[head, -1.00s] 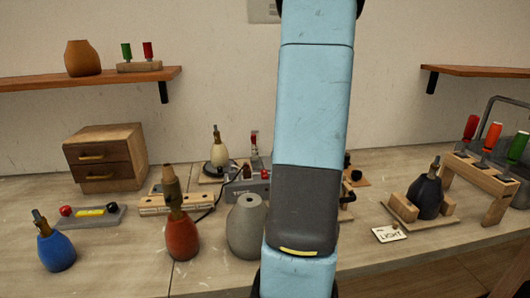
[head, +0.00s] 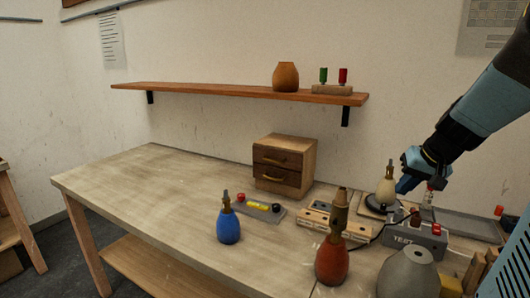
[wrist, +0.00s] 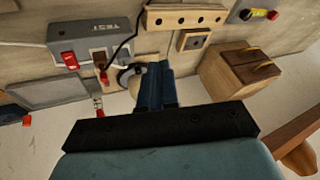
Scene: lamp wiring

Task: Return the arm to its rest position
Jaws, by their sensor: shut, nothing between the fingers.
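My gripper (head: 402,187) is at the right in the head view, at the end of my blue and black arm, which comes in from the right edge. It points down toward the bench beside the cream lamp base (head: 386,190). In the wrist view, my blue fingers (wrist: 155,72) are together with nothing between them. They partly hide the cream base (wrist: 126,76) there, and I cannot tell if they touch it.
The grey TEST box (head: 412,236) stands close to my gripper. The red-brown lamp base (head: 331,262), grey vase (head: 408,272) and blue base (head: 229,228) stand nearer the front. A small drawer cabinet (head: 284,163) stands behind. The left part of the bench (head: 140,190) is clear.

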